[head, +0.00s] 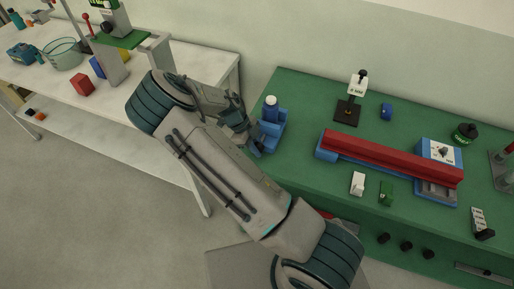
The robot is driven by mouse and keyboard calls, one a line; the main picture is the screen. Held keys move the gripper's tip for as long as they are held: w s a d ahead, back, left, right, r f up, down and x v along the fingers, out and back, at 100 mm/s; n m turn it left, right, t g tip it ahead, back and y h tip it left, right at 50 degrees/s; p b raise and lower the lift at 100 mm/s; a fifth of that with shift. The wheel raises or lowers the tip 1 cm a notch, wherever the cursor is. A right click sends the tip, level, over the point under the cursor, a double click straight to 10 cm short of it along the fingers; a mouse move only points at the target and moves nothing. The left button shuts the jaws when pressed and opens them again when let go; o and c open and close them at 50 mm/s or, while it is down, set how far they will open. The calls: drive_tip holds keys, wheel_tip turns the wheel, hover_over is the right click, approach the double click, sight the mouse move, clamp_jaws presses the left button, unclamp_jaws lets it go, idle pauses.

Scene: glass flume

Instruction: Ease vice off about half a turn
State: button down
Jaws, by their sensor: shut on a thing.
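The blue vice (273,136) stands at the left end of the green bench and has a white-topped blue piece (270,107) upright in it or just behind it. My arm reaches up from the bottom right, and my gripper (257,146) is at the vice's left front side, against it. The gripper is shut on what appears to be the vice's handle. The handle itself is hidden behind the fingers, so its angle cannot be told.
The green bench (300,104) carries a long red bar on a blue base (390,158), a black-based stand (348,110) and small white and green blocks in front. A white table (180,65) with a red cube (82,84) stands to the left, close to my arm.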

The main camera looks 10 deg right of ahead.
drive_tip(key=shift+f+g+h+b, duration=0.1)
drive_tip(key=shift+g+h+b, duration=0.35)
drive_tip(key=shift+h, duration=0.35)
drive_tip(key=c, duration=1.3)
unclamp_jaws()
